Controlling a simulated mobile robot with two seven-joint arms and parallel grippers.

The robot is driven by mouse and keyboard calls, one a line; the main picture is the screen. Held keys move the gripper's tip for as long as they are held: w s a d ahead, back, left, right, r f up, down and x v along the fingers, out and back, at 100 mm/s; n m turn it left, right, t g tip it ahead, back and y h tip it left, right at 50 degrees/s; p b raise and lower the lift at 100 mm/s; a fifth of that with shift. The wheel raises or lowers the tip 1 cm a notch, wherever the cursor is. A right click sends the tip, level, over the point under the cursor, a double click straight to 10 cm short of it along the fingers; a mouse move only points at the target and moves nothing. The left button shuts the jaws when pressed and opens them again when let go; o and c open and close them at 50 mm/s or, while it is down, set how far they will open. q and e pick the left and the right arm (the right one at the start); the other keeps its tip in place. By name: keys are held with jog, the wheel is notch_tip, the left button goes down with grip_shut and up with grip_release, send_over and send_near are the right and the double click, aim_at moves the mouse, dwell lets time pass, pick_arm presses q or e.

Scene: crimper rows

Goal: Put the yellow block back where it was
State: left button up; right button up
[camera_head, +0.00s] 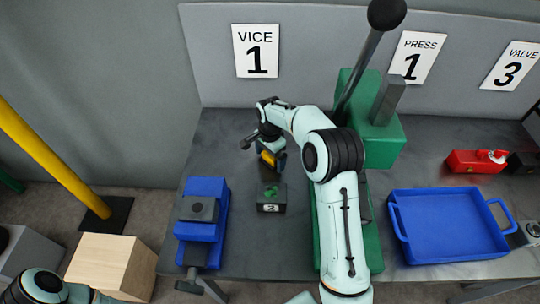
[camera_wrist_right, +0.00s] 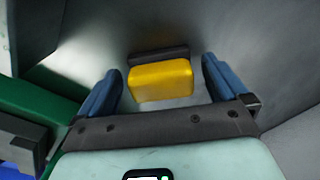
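The yellow block (camera_head: 267,158) shows near the back of the grey table, partly hidden by my right gripper (camera_head: 268,160). In the right wrist view the yellow block (camera_wrist_right: 160,80) lies between the two blue fingers of my right gripper (camera_wrist_right: 162,85), with a gap on each side. The gripper is open around it and not visibly touching it. A dark bar (camera_wrist_right: 158,53) shows just beyond the block. Whether the block rests on the table is unclear. My left arm shows only at the bottom left, and its gripper is out of view.
A small dark box (camera_head: 271,208) labelled 2 stands in front of the gripper. A blue vice (camera_head: 207,190) is to the left. A green press (camera_head: 385,145) and a blue tray (camera_head: 450,255) are to the right, with a red part (camera_head: 470,162) behind.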

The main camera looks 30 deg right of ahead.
notch_tip(320, 180, up, 12)
jog(key=shift+r, duration=0.2)
dwell(0.4)
jog(key=shift+f, duration=0.1)
dwell(0.4)
